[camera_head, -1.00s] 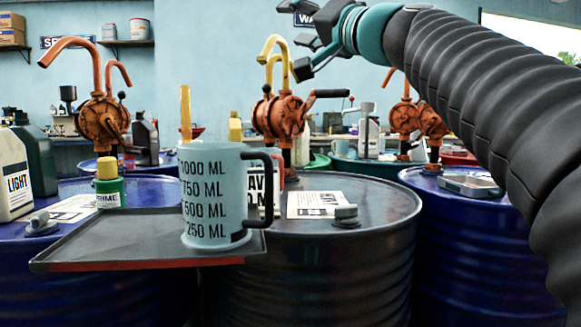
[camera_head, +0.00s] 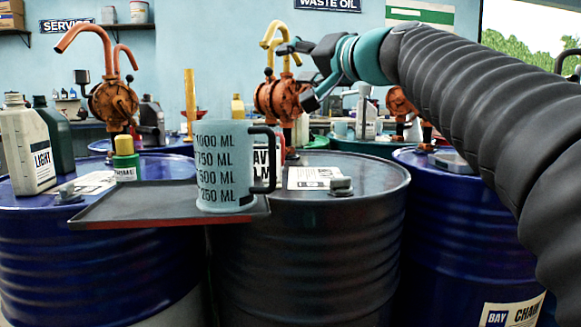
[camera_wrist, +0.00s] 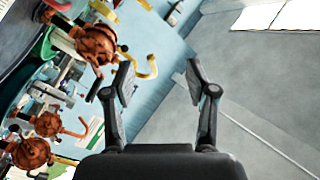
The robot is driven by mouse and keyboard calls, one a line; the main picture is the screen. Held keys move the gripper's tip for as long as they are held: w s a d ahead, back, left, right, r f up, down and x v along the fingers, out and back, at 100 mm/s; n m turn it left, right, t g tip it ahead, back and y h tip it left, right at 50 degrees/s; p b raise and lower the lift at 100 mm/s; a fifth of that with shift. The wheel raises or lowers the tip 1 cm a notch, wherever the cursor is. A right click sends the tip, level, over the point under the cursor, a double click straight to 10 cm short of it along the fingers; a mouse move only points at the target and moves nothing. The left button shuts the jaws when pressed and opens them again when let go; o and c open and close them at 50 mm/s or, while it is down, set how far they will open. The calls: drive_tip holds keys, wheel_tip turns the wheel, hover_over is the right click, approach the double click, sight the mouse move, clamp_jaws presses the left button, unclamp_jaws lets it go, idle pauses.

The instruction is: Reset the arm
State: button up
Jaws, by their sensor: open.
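My gripper (camera_head: 303,72) is at the end of my dark ribbed arm, which reaches in from the right in the head view. It is in the air above the drums, in front of the yellow spout of the middle orange pump (camera_head: 278,98) in the picture. In the wrist view my gripper (camera_wrist: 160,78) has its two fingers spread apart, with nothing between them. Behind them are a blue wall and a grey surface, seen tilted.
A grey measuring jug (camera_head: 226,168) stands on a dark tray (camera_head: 130,208) at the drums' front. A dark drum (camera_head: 308,245) is in the middle, with blue drums (camera_head: 90,255) on both sides. Another orange pump (camera_head: 112,103) rises at left, near a white LIGHT bottle (camera_head: 27,150).

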drive_tip(key=s+d+f+g+h, duration=0.2)
drive_tip(key=f, duration=0.7)
drive_tip(key=s+d+f+g+h, duration=0.1)
drive_tip(key=s+f+h, duration=0.1)
drive_tip(key=f, duration=0.7)
drive_tip(key=s+d+f+g+h, duration=0.2)
drive_tip(key=s+f, duration=0.1)
drive_tip(key=f, duration=0.6)
drive_tip(key=s+d+f+g+h+p, duration=0.1)
drive_tip(key=s+d+f, duration=0.3)
drive_tip(key=s+f, duration=0.6)
drive_tip(key=s+d+f+n+g+h+p, duration=0.1)
drive_tip(key=s+d+f+h, duration=0.3)
drive_tip(key=s+f, duration=0.6)
drive_tip(key=shift+s+d+f+g, duration=0.15)
drive_tip(key=shift+s+d+g, duration=0.2)
drive_tip(key=shift+d+g, duration=0.45)
